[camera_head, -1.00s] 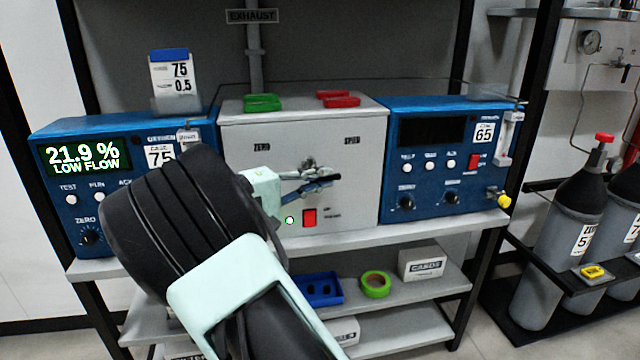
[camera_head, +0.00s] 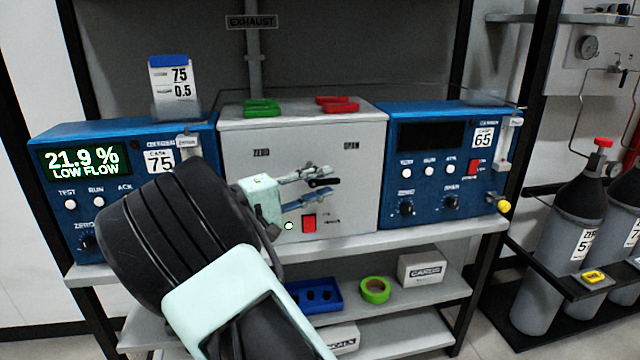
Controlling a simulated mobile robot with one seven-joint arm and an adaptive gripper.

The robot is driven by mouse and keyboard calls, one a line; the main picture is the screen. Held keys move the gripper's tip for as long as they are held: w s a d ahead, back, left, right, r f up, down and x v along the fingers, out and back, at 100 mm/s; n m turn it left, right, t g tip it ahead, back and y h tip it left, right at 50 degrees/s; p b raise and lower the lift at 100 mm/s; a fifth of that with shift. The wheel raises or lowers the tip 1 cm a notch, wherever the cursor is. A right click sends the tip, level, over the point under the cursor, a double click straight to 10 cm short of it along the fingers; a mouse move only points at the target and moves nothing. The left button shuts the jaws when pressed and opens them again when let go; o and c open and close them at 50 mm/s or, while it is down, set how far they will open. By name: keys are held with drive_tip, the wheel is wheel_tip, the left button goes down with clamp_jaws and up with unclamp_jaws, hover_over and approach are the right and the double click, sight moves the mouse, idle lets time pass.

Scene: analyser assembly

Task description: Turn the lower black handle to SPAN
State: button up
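The grey valve box (camera_head: 355,190) stands mid-shelf, with ZERO printed at its upper left and SPAN at its upper right. A black handle (camera_head: 325,183) shows on its front, its free end pointing right, roughly level. My gripper (camera_head: 316,185) is in front of the box, coming from the left. Its two fingers are apart, one above and one below the black handle. I cannot tell whether either touches it.
Blue analysers stand on both sides: the left one (camera_head: 120,135) reads 21.9 % LOW FLOW, the right one (camera_head: 440,160) has a dark screen. Gas cylinders (camera_head: 560,250) stand at right.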

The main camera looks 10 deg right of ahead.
drive_tip(key=v, duration=1.2)
